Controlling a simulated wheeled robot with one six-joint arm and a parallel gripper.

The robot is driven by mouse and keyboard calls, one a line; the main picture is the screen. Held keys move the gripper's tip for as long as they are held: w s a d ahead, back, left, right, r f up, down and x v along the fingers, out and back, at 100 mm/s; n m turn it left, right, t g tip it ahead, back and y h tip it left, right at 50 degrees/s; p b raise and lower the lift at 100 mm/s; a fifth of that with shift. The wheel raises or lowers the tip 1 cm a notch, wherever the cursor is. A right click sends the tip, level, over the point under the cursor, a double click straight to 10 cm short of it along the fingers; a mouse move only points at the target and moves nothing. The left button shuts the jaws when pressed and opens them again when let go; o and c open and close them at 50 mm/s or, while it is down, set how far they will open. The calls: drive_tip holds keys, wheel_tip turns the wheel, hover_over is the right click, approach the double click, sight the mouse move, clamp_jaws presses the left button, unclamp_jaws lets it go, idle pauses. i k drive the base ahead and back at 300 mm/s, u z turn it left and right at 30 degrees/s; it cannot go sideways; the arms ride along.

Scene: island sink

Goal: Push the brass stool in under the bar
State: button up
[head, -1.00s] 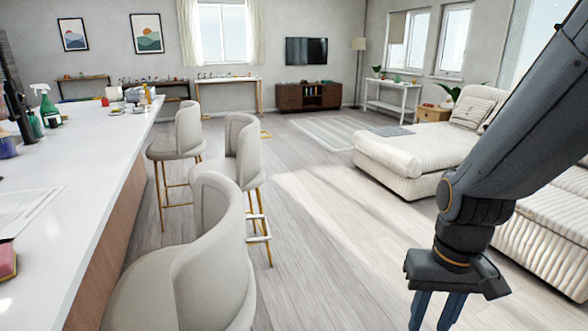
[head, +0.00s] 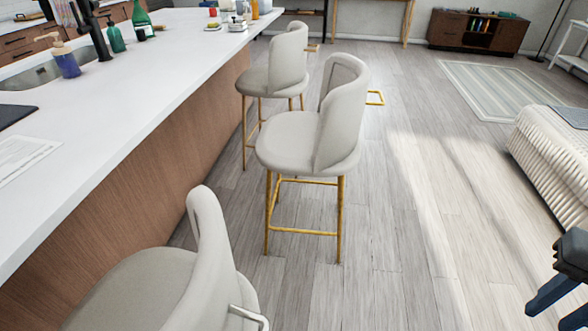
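Three bar stools with cream seats and curved backs stand along the bar (head: 130,95). The middle stool (head: 290,142) shows brass legs and a footrest, and stands out from the bar's side with floor between. The far stool (head: 283,75) also has brass legs and is closer to the bar. The near stool (head: 150,290) is cut off by the bottom edge; its legs are hidden, and a silver bar shows at its back. My gripper (head: 548,316) is at the lower right edge, partly cut off, with its blue fingers apart. It is empty and well away from the stools.
The wooden floor (head: 410,250) between the middle stool and my gripper is clear. A cream ribbed sofa (head: 550,160) is at the right. Bottles and a sink (head: 35,75) are on the bar.

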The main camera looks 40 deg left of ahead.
sight(325, 142)
drive_tip(key=i, duration=1.8)
drive_tip(key=u, duration=2.7)
